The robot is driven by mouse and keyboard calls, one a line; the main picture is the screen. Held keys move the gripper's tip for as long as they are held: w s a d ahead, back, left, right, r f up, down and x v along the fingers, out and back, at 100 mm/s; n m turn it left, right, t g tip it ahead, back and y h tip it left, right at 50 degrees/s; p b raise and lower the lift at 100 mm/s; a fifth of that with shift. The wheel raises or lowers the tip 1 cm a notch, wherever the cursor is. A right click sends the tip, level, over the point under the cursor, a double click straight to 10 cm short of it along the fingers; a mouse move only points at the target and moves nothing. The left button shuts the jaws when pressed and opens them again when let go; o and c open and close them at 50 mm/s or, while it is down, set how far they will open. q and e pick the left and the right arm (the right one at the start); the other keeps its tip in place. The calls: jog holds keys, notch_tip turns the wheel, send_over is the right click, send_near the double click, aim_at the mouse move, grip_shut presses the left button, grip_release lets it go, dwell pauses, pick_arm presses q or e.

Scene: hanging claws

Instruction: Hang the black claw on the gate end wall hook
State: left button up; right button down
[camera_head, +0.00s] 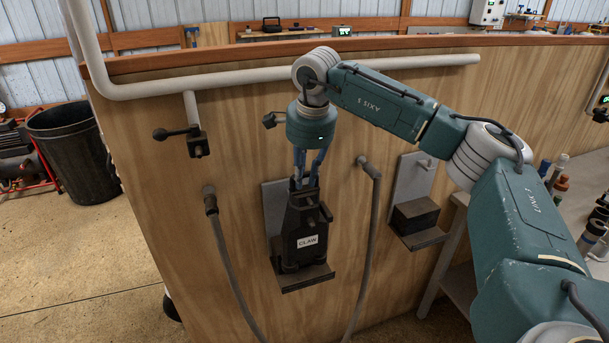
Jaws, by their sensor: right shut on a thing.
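The black claw (304,222), with a white label reading CLAW, is upright in front of the wooden wall. My right gripper (307,178) points down and is shut on the claw's top. Behind the claw is a grey back plate (272,205) on the wall, with a dark shelf (306,280) at its foot. I cannot tell whether the claw rests on this shelf or hangs just clear of it. The hook behind it is hidden. My left gripper is not in view.
Grey hoses hang left (228,258) and right (372,225) of the claw. A second grey plate (411,172) at right holds a black block (414,216). A pale pipe (210,80) runs along the wall top. A dark bin (75,150) stands left.

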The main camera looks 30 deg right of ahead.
aim_at(305, 190)
dwell(0.4)
jog(key=shift+f+b, duration=0.55)
jog(key=shift+f, duration=0.55)
jog(key=shift+s+b+x, duration=0.25)
jog(key=shift+b+x, duration=0.55)
jog(key=shift+x, duration=0.2)
jog(key=shift+w+f, duration=0.1)
jog(key=shift+f, duration=0.1)
jog(key=c, duration=1.5)
grip_release()
jog(key=shift+a+r, duration=0.1)
jog(key=shift+c, duration=0.2)
